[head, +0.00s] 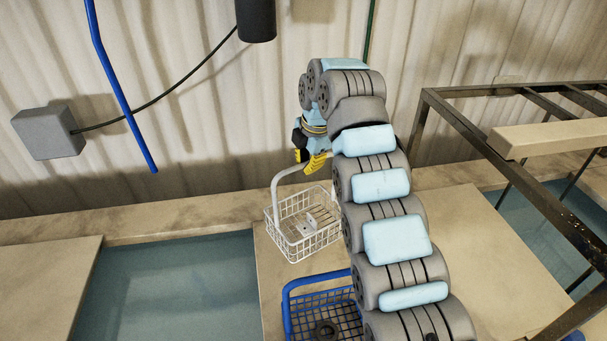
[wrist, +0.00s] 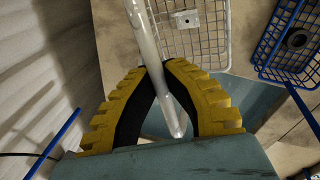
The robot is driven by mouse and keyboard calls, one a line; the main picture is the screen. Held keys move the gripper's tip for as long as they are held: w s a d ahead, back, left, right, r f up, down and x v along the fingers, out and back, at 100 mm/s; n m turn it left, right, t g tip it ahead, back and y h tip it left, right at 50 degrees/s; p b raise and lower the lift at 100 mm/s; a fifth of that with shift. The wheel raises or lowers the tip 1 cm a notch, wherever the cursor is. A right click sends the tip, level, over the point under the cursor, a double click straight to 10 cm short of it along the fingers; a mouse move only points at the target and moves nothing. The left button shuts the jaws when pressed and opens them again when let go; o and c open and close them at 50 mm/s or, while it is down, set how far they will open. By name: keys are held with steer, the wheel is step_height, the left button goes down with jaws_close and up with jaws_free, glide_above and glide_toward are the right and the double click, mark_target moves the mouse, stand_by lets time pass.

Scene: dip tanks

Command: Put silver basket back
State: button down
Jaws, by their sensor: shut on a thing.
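The silver basket (head: 290,249) is a pale wire basket with a tall bent handle (head: 276,190). It appears over the beige deck between the tanks, near the back wall; whether it touches the deck I cannot tell. A small metal block with a hole (head: 309,222) lies in it. My gripper (head: 318,165), with yellow ridged fingers, is shut on the basket's handle. In the wrist view the handle (wrist: 147,40) runs between the fingers (wrist: 160,75), with the silver basket (wrist: 223,50) beyond. My arm hides the right side of the basket in the head view.
A blue basket (head: 288,300) holding a dark ring (head: 326,330) stands in front of the silver one. A water tank (head: 170,290) lies left, another (head: 540,215) right under a dark metal frame (head: 430,125). A blue pole (head: 118,85) hangs by the wall.

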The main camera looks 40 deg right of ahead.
steer(key=shift+w+d+f+p, duration=0.35)
steer(key=shift+w+f+p, duration=0.15)
steer(key=shift+w+f, duration=0.25)
steer(key=shift+w+d+f+p, duration=0.35)
steer(key=shift+w+f+p, duration=0.15)
steer(key=shift+f, duration=0.35)
steer(key=shift+w, duration=0.1)
steer(key=x, duration=0.1)
steer(key=p+x, duration=0.2)
steer(key=shift+s+f, duration=0.2)
steer(key=shift+f, duration=0.35)
steer(key=c, duration=1.2)
jaws_free()
steer(key=shift+c, duration=0.2)
